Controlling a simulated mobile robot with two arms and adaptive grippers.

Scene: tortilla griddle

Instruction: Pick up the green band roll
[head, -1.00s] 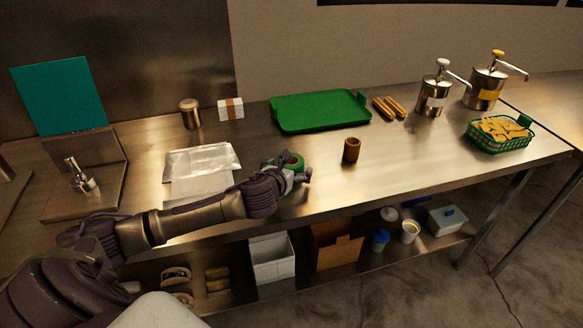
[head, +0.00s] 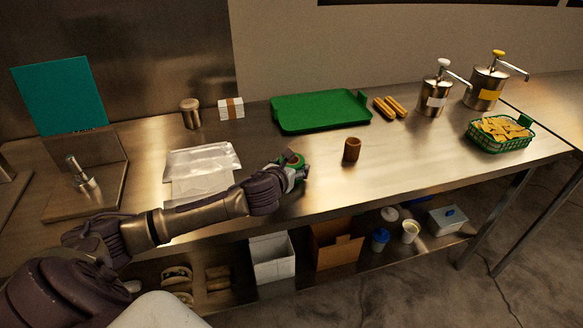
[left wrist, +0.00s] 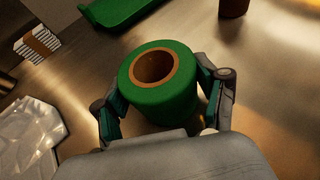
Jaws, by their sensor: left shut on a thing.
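The green band roll (left wrist: 160,98) is a short green cylinder with a brown core ring. In the left wrist view it stands between the two fingers of my left gripper (left wrist: 165,110), one finger against each side. In the head view the roll (head: 295,160) shows at the end of my left arm, partly hidden by the gripper (head: 294,172). My left gripper is shut on the roll, at or just above the steel counter; I cannot tell which. My right gripper is not in view.
A brown cup (head: 352,150) stands just right of the roll. A green tray (head: 320,112) lies behind it. Clear plastic and paper sheets (head: 202,172) lie to the left. Two pump canisters (head: 434,93) and a green basket of chips (head: 500,133) are far right.

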